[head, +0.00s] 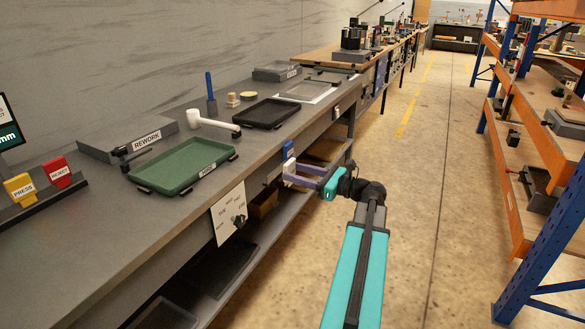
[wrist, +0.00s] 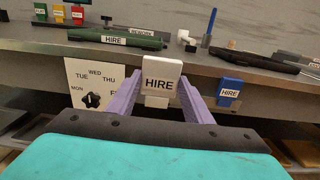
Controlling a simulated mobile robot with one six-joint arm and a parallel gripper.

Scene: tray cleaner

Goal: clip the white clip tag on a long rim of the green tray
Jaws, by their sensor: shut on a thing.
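The green tray (head: 190,150) lies on the bench to the left, with a HIRE label on its near rim; its green edge also shows at the top left of the wrist view (wrist: 90,38). My gripper (head: 287,175) is in front of the bench's front face, below the bench top and to the right of the tray. Its purple fingers (wrist: 158,100) are shut on the white clip tag (wrist: 162,72), which stands upright and reads HIRE. The tag also shows in the head view (head: 289,165). I cannot tell whether it touches the bench front.
A blue HIRE tag (wrist: 229,91) is on the bench front to the right of my gripper. A weekday dial plate (head: 229,213) is on the front to the left. A black tray (head: 266,113) and a REWORK box (head: 130,138) stand on the bench. The aisle floor is clear.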

